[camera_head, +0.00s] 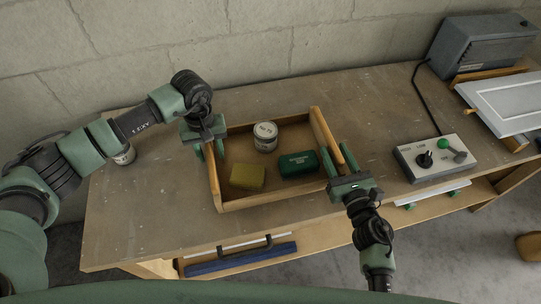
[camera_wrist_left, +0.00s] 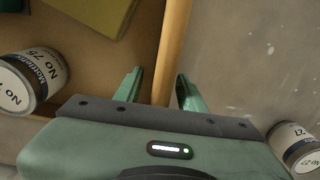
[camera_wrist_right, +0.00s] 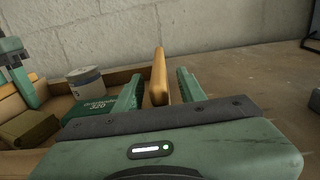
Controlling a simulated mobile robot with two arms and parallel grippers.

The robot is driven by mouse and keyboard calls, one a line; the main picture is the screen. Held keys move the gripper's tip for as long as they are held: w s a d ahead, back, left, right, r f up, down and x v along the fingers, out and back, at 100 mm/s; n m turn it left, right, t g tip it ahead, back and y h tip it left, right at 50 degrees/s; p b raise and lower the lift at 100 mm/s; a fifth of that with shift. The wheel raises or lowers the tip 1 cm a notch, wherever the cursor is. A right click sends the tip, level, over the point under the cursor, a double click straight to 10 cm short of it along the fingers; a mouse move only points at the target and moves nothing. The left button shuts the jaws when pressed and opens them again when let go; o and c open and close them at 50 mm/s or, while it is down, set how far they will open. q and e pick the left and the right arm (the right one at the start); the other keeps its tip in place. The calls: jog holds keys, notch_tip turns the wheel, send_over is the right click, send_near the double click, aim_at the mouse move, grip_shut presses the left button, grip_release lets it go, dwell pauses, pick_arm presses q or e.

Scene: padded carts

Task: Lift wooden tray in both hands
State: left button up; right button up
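The wooden tray (camera_head: 268,199) sits on the workbench. It holds a labelled can (camera_head: 265,137), a yellow-olive block (camera_head: 247,176) and a dark green box (camera_head: 298,163). My left gripper (camera_head: 208,150) is at the tray's left wall; in the left wrist view its open fingers (camera_wrist_left: 158,92) stand on either side of the wall (camera_wrist_left: 174,45), with gaps. My right gripper (camera_head: 338,162) is at the tray's right wall; in the right wrist view its open fingers (camera_wrist_right: 158,90) straddle the raised wall end (camera_wrist_right: 159,75). Any contact with the wall there is hard to tell.
A second can (camera_head: 124,154) stands left of the tray, partly behind my left arm. A grey machine (camera_head: 484,45) and white panel (camera_head: 507,100) are farther right. A wall closes off the back.

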pick_arm(q)
grip_shut()
pick_arm(e)
grip_shut()
dwell(0.9)
pick_arm(q)
jog(key=shift+w+r, duration=0.1)
jog(key=shift+r, duration=0.15)
pick_arm(e)
jog(key=shift+r, duration=0.25)
